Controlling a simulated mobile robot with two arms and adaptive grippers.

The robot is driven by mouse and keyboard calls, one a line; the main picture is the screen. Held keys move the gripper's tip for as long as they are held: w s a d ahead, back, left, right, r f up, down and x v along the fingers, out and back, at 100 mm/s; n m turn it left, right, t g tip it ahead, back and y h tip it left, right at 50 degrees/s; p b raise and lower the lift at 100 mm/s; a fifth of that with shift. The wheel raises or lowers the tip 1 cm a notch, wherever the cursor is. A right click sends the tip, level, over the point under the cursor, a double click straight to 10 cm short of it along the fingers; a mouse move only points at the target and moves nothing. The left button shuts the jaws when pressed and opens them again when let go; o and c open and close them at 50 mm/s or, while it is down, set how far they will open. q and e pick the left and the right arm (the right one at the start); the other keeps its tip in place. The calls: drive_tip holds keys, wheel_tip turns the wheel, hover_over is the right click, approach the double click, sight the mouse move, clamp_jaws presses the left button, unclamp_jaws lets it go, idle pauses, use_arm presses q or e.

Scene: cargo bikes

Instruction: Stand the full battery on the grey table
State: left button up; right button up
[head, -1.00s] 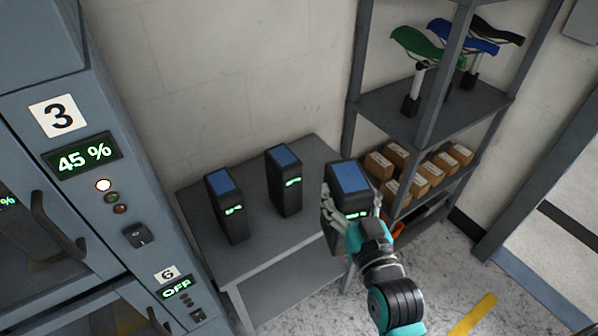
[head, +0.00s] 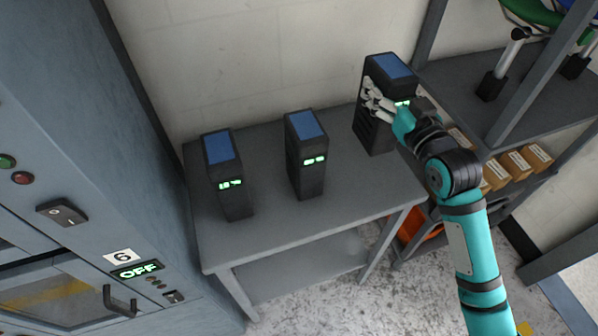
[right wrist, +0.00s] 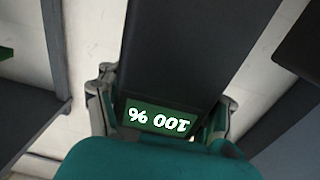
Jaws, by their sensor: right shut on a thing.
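My right gripper (head: 388,100) is shut on a black battery with a blue top (head: 389,66), at the right back end of the grey table (head: 265,228). In the right wrist view the held battery (right wrist: 185,50) fills the middle, and its green display reads 100 %, upside down. It is upright; I cannot tell whether its base touches the table. Two similar batteries stand on the table: one at the left (head: 226,175), its display small and hard to read, and one in the middle (head: 306,155), its display unclear. My left gripper is not in view.
A blue-grey charging cabinet (head: 85,150) with a bay marked 6 and OFF stands at the left. A grey shelf rack (head: 535,95) with saddles and cardboard boxes (head: 525,158) stands close at the right. The table's front part is clear.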

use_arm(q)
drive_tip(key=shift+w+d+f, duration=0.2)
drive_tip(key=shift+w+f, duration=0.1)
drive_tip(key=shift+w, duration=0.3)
use_arm(e)
drive_tip(key=shift+w+d+f, duration=0.1)
drive_tip(key=shift+w+f, duration=0.05)
drive_tip(key=shift+f, duration=2.2)
drive_tip(key=shift+w+d+f, duration=0.1)
drive_tip(key=shift+w+f, duration=0.05)
drive_tip(key=shift+f, duration=2.15)
drive_tip(key=o, duration=1.3)
drive_tip(key=shift+f, duration=0.45)
drive_tip(key=o, duration=0.5)
drive_tip(key=shift+s, duration=0.1)
